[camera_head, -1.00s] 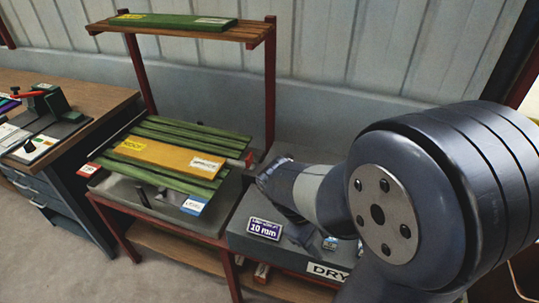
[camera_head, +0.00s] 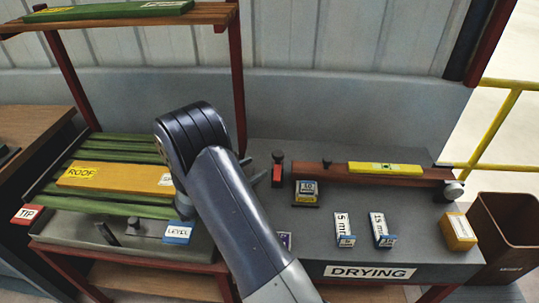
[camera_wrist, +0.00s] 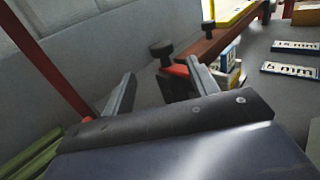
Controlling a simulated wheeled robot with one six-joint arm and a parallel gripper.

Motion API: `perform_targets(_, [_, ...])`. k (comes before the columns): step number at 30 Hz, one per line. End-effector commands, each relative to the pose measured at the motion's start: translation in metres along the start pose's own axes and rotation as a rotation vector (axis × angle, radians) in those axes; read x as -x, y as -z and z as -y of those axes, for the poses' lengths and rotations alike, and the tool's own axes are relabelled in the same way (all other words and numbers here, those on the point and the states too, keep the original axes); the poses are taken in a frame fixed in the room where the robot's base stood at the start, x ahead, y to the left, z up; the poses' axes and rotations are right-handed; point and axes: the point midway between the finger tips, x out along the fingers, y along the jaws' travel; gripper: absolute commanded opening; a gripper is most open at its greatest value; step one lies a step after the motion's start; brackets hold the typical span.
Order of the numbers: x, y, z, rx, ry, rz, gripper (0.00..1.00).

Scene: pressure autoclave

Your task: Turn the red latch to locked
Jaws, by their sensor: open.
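A small upright red piece with a black knob, which looks like the red latch (camera_head: 277,176), stands on the grey drying bench near the left end of the brown bar. In the wrist view the red latch (camera_wrist: 177,71) shows beyond my fingers, with its black knob above it. My gripper (camera_wrist: 162,86) is open, its two grey fingers spread with nothing held between them. The right finger partly covers the latch; whether it touches cannot be told. In the head view my gripper (camera_head: 257,166) is just left of the latch, mostly hidden behind my arm.
A brown bar (camera_head: 330,171) bears a yellow level (camera_head: 384,168). A small labelled block (camera_head: 307,190) stands right of the latch. Cards (camera_head: 344,228) and a yellow box (camera_head: 459,231) lie on the bench. Green slats with a yellow ROOF board (camera_head: 110,178) and a red post (camera_head: 238,90) are left.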

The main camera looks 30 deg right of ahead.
Motion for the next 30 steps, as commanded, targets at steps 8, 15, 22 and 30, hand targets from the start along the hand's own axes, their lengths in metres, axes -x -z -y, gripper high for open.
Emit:
perform_targets(8, [-0.045,-0.002,0.002,0.000,0.007,-0.002,0.56])
perform_targets(15, [-0.086,-0.002,0.002,-0.001,0.006,-0.003,0.56])
perform_targets(22, [-0.104,-0.001,0.001,-0.002,0.004,-0.003,0.56])
perform_targets(30, [-0.105,0.000,0.001,-0.002,0.002,-0.003,0.56])
